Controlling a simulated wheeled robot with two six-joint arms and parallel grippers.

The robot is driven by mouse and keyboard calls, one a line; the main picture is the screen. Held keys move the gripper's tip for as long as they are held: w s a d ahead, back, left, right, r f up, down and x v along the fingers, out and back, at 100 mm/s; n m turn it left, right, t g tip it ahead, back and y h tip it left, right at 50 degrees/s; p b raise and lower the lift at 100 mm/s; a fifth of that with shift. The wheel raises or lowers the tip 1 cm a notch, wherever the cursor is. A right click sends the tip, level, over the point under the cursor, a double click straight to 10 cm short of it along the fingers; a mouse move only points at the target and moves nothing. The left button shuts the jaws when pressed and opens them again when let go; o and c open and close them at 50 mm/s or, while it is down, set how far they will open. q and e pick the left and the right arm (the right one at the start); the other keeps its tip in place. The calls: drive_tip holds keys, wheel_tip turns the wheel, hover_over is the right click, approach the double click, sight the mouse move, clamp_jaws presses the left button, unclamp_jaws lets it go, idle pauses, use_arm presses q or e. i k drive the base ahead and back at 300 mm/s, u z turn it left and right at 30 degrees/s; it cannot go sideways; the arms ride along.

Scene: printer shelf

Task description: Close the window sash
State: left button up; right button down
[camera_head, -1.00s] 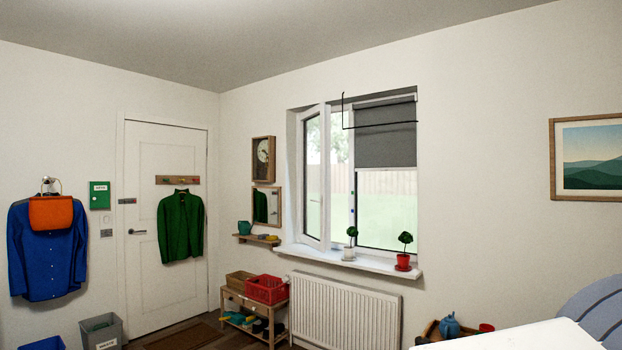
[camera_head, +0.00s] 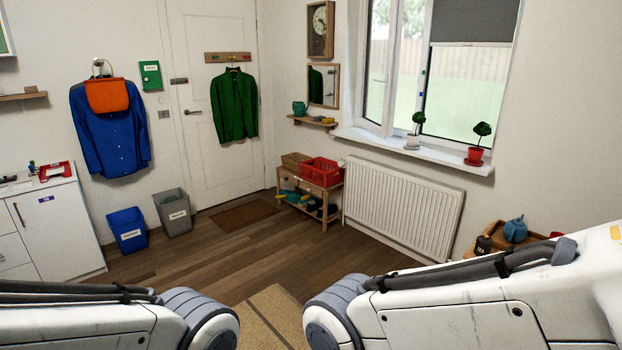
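The window (camera_head: 430,75) is on the right-hand wall, cut off by the top edge of the view. Its white-framed left sash (camera_head: 389,75) stands at an angle to the window frame, swung into the room and partly open. My two arms show at the bottom left and bottom right, far from the window. Neither gripper is in view.
Two potted plants stand on the sill (camera_head: 410,149), a white pot (camera_head: 412,141) and a red pot (camera_head: 475,155). A radiator (camera_head: 402,207) is below. A low bench (camera_head: 318,190) with a red crate (camera_head: 322,171) stands left of it. The wooden floor in the middle is clear.

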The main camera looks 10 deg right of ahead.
sight(384, 130)
drive_tip(key=z, duration=0.65)
drive_tip(key=i, duration=1.9)
drive_tip(key=z, duration=0.3)
drive_tip(key=i, duration=2)
drive_tip(key=u, duration=0.95)
drive_tip(key=i, duration=1.05)
drive_tip(key=u, duration=0.4)
